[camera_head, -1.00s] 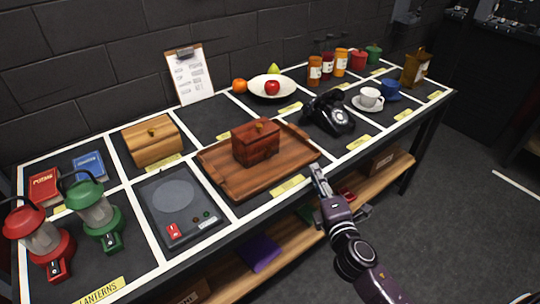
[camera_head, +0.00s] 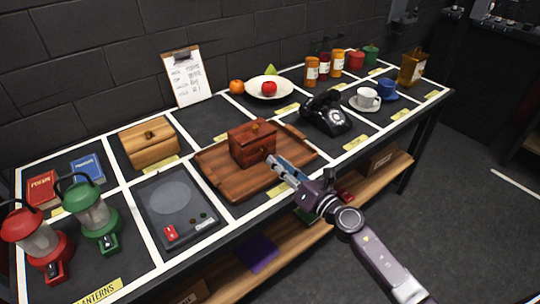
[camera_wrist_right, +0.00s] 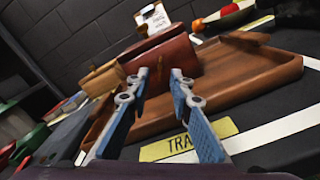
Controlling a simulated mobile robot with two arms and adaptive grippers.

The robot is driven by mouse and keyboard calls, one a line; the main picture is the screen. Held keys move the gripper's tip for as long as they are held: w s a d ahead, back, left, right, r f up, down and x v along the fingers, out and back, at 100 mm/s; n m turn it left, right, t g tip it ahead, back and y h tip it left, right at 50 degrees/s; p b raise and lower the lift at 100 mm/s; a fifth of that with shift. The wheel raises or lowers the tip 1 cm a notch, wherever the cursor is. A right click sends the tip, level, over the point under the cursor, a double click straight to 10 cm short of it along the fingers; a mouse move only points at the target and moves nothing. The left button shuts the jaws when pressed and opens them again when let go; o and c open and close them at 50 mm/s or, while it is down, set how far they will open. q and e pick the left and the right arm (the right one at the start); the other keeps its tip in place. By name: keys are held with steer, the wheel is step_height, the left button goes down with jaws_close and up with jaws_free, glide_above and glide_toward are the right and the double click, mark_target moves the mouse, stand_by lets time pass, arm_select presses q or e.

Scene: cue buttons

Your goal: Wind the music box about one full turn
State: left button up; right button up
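A red-brown wooden box (camera_head: 250,141) with a small brass knob on top sits on the wooden tray (camera_head: 222,178); it looks like the music box. No crank or key shows clearly on it. My right gripper (camera_head: 273,163) is over the tray's front right part, with its tips close to the box's right front side. In the right wrist view, my right gripper (camera_wrist_right: 160,73) is open, its fingers pointing at the box (camera_wrist_right: 163,60), with nothing between them. I cannot tell whether the tips touch the box. My left gripper is not in view.
A lighter wooden box (camera_head: 150,147) is left of the tray, behind a grey scale (camera_head: 178,207). Red and green lanterns (camera_head: 94,215) stand front left. A black telephone (camera_head: 326,114) stands right of the tray. A fruit bowl (camera_head: 269,87) is behind.

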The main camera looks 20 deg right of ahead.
mark_target(264, 152)
steer(key=shift+x, duration=2.2)
jaws_close()
